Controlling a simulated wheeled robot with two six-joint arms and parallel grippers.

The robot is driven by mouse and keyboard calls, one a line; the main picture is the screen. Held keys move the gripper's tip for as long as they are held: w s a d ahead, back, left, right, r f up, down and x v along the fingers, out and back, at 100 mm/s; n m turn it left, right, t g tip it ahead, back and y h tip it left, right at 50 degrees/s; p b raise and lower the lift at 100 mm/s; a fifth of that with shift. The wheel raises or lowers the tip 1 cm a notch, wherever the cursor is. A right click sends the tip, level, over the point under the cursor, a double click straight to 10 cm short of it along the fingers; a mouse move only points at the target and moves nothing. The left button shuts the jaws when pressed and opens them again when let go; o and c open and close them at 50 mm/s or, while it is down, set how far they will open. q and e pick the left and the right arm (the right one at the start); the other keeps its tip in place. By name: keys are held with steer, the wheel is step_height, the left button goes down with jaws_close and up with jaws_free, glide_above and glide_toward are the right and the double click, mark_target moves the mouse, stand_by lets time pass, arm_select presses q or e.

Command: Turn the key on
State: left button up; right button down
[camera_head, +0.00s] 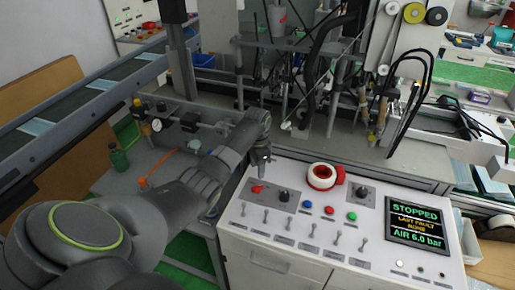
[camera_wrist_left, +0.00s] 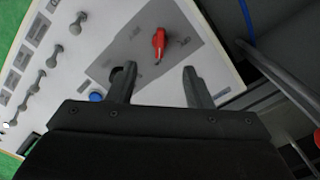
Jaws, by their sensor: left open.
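The control panel (camera_head: 300,228) has a grey plate in its upper left corner with a red turning handle (camera_head: 258,188) and a black knob (camera_head: 283,196). I cannot tell for sure which of them is the key. My left gripper (camera_head: 262,163) is above the back edge of the panel, near the red handle. In the left wrist view the gripper (camera_wrist_left: 156,80) is open and empty. The red handle (camera_wrist_left: 158,42) shows beyond the gap between its fingers, apart from both. The black knob (camera_wrist_left: 117,74) is partly hidden behind the left-hand finger. My right gripper is not in view.
Blue, red and green buttons (camera_head: 329,211) and several toggle levers (camera_head: 338,236) are on the panel. A red and white tape roll (camera_head: 322,176) lies at its back edge. A screen (camera_head: 416,222) reads STOPPED. Machine frames stand behind; a conveyor (camera_head: 80,95) runs at left.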

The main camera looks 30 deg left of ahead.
arm_select(q)
step_height(320, 180, up, 8)
steer(key=shift+b, duration=0.45)
steer(key=shift+f, duration=0.15)
